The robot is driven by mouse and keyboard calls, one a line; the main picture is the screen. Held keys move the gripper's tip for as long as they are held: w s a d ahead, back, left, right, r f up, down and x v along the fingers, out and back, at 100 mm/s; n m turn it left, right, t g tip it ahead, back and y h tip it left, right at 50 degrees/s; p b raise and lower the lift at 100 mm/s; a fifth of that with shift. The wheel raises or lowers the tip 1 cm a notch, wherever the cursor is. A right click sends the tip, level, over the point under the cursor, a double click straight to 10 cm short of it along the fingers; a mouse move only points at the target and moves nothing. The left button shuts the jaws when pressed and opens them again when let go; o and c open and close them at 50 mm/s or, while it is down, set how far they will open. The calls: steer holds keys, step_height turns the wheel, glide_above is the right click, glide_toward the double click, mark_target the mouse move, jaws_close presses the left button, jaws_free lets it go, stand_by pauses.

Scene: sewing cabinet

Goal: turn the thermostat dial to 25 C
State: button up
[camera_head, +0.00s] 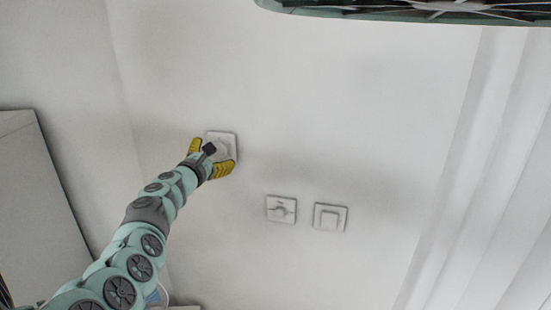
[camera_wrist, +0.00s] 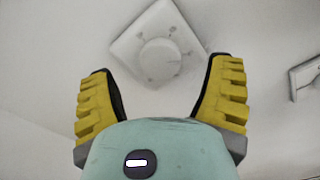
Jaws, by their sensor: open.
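A white square wall plate (camera_head: 226,138) is in front of my gripper, partly hidden by it. In the wrist view the plate (camera_wrist: 130,47) has a round white dial (camera_wrist: 160,58) in its middle, with small marks around it. The marks are too faint to read, so the dial's setting cannot be told. My gripper (camera_head: 210,156) has yellow ribbed fingers and is open. In the wrist view its fingers (camera_wrist: 160,68) stand wide apart below and to both sides of the dial. I cannot tell whether they touch the plate.
A second white plate with a round knob (camera_head: 281,209) and a flat square switch plate (camera_head: 330,217) are on the wall at the lower right. A plate's edge (camera_wrist: 304,79) shows at the right of the wrist view. A grey cabinet (camera_head: 40,215) stands at the left.

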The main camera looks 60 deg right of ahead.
mark_target(219, 150)
steer(key=shift+d+f+b, duration=0.25)
steer(key=shift+d+b, duration=0.1)
steer(key=shift+d, duration=0.35)
steer(key=shift+w+d+r, duration=0.15)
steer(key=shift+d+r, duration=0.1)
steer(key=shift+d, duration=0.2)
steer(key=shift+c, duration=0.4)
steer(key=shift+w+a, duration=0.1)
steer(key=shift+w, duration=0.05)
steer(key=c, duration=1.2)
